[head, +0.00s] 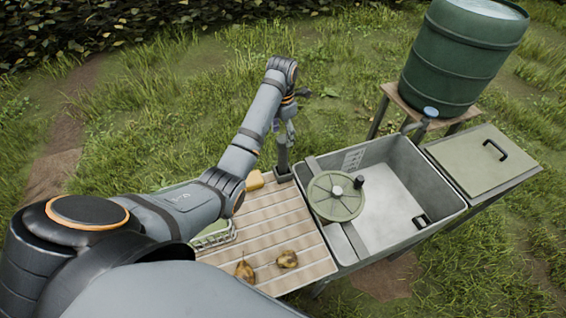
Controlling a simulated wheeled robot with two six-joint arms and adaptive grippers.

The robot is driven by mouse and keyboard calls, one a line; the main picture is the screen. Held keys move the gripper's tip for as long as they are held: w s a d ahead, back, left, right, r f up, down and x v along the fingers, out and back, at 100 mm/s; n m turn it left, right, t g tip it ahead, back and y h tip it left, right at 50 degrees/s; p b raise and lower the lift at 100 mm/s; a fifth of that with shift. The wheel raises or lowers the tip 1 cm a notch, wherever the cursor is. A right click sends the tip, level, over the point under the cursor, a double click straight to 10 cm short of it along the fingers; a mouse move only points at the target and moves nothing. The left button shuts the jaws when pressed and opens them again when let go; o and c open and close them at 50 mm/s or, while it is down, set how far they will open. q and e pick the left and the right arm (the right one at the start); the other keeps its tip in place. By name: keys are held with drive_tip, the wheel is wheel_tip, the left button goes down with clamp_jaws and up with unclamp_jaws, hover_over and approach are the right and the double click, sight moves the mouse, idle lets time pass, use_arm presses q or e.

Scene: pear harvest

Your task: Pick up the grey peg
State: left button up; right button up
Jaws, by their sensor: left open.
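An upright grey peg (282,160) stands at the back left corner of the grey basin, at the back edge of the slatted board. My left arm reaches over from the left and bends down there. My left gripper (286,136) is open and points down at the top of the peg. The fingers are small and partly overlap the peg in this view, so I cannot tell whether they touch it. My right gripper is not in view.
The grey basin (452,208) holds a round green disc (333,204) with a dark knob. A green barrel (460,60) stands behind.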

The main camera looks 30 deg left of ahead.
sight(282, 152)
use_arm(q)
drive_tip(key=f+b, duration=0.1)
drive_tip(key=f, duration=0.1)
drive_tip(key=w+f+b, duration=0.1)
drive_tip(key=f, duration=0.1)
drive_tip(key=shift+d+f+b, duration=0.15)
drive_tip(key=shift+f+b, duration=0.05)
drive_tip(key=shift+b, duration=0.15)
drive_tip(key=shift+a+f, duration=0.2)
drive_tip(key=shift+f, duration=0.2)
drive_tip(key=f+b, duration=0.2)
drive_tip(key=b, duration=0.1)
drive_tip(key=shift+s+f, duration=0.3)
drive_tip(key=shift+s, duration=0.1)
wheel_tip(282, 152, down, 2)
drive_tip(key=shift+w+f, duration=0.1)
drive_tip(key=shift+w, duration=0.05)
drive_tip(key=c, duration=0.4)
drive_tip(key=shift+r, duration=0.2)
clamp_jaws()
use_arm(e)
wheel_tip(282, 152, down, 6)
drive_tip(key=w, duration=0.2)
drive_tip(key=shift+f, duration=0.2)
